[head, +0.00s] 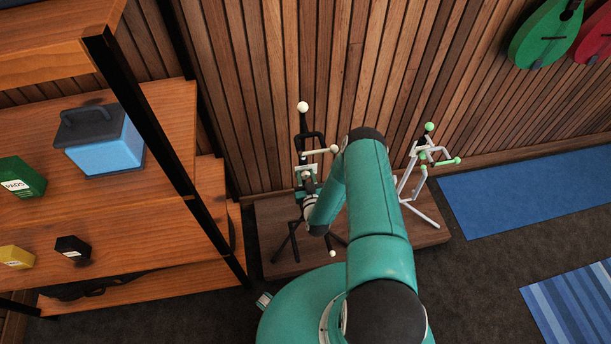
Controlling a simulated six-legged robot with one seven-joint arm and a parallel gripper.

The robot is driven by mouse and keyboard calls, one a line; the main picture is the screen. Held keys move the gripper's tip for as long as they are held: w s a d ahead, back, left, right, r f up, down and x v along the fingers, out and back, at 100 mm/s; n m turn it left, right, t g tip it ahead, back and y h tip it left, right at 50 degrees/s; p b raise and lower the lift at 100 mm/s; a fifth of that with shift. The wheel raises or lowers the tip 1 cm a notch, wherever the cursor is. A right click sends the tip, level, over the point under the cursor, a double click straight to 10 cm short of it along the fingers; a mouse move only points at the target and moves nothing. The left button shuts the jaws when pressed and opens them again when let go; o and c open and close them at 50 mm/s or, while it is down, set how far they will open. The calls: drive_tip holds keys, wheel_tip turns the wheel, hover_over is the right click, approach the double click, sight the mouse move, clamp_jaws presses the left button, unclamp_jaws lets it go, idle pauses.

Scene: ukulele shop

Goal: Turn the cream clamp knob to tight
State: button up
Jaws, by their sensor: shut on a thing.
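A black stand (303,128) with cream tips stands on a low wooden platform by the slatted wall. Its top ends in a cream ball (302,107), and a cream-tipped arm (322,151) sticks out to the right. My gripper (306,174) is at the middle of this stand, below that arm. It is shut on the cream clamp knob, which is mostly hidden by the jaws and wrist. The knob's turn angle cannot be read from here.
A white stand (410,170) with green tips stands to the right on the same platform (433,234). A wooden shelf unit (165,105) with a blue box (105,145) is at left. Ukuleles (541,38) hang at upper right. Blue rugs (540,190) lie on the open floor.

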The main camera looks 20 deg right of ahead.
drive_tip(key=shift+m, duration=2.9)
drive_tip(key=o, duration=1)
drive_tip(key=shift+s, duration=0.1)
drive_tip(key=s+a, duration=0.1)
drive_tip(key=s, duration=0.3)
drive_tip(key=s+a, duration=0.1)
drive_tip(key=s, duration=0.8)
drive_tip(key=shift+s+a, duration=0.2)
drive_tip(key=shift+a, duration=0.2)
drive_tip(key=shift+c, duration=0.4)
